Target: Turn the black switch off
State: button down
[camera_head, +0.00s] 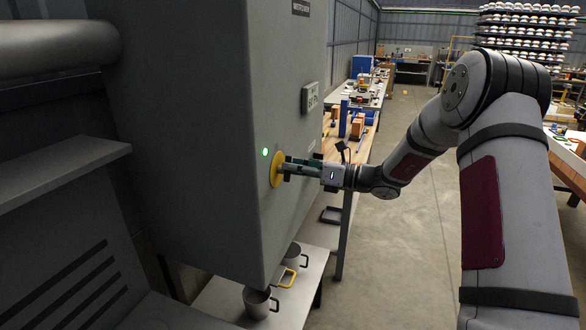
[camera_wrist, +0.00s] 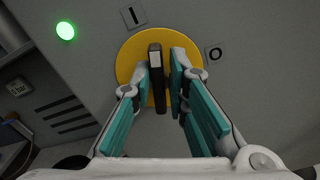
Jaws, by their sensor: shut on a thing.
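The black switch (camera_wrist: 156,78) is a bar-shaped handle on a round yellow plate (camera_wrist: 128,62), which also shows edge-on in the head view (camera_head: 275,170). The plate is on the side of a large grey cabinet (camera_head: 210,120). In the wrist view an "I" label (camera_wrist: 132,15) is above left of the plate and an "O" label (camera_wrist: 214,53) is to its right. The handle stands nearly upright in that view, its upper end nearer the "I". My gripper (camera_wrist: 160,82) is shut on the handle, with teal-padded fingers (camera_head: 287,168) on either side. The fingers partly cover the plate.
A green light (camera_head: 265,152) glows beside the plate, also in the wrist view (camera_wrist: 65,30). A small panel meter (camera_head: 310,97) is higher on the cabinet. Metal pots (camera_head: 257,302) stand on a low table below. A workbench (camera_head: 355,150) is behind; open floor (camera_head: 405,240) is to the right.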

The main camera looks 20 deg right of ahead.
jog(key=shift+w+f+m, duration=0.1)
jog(key=shift+f+m, duration=0.1)
jog(key=shift+m, duration=1.3)
jog(key=shift+f+m, duration=0.2)
jog(key=shift+m, duration=1.8)
jog(key=shift+w+d+f+m, duration=0.1)
jog(key=shift+f+m, duration=0.05)
jog(key=shift+m, duration=0.8)
jog(key=shift+f+m, duration=0.1)
jog(key=shift+m, duration=2.35)
jog(key=c, duration=1.7)
grip_release()
jog(key=shift+d, duration=0.1)
